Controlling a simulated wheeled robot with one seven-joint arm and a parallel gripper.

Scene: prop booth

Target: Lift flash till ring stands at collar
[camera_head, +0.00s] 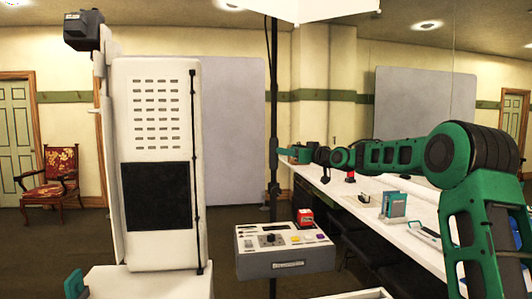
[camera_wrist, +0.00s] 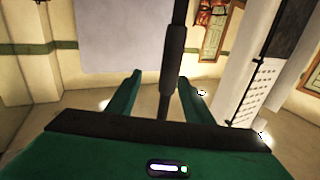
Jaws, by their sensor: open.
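The flash (camera_head: 310,8) is a white head at the top edge of the head view, partly cut off, above a thin black pole (camera_head: 273,85). A thicker dark sleeve (camera_wrist: 172,60) on the pole also shows in the head view, with a knob-like collar (camera_head: 274,188) low on it. I cannot tell which part is the ring. My green gripper (camera_head: 283,151) is level with the upper part of the sleeve. In the wrist view, which looks upside down, my gripper (camera_wrist: 158,88) is open, its fingers apart on either side of the pole.
A grey control box (camera_head: 285,250) with knobs and a red item (camera_head: 305,217) stands by the pole's lower part. A long white counter (camera_head: 400,210) runs at right with a teal-and-grey item (camera_head: 394,204). A red chair (camera_head: 55,178) stands at far left. Floor between is clear.

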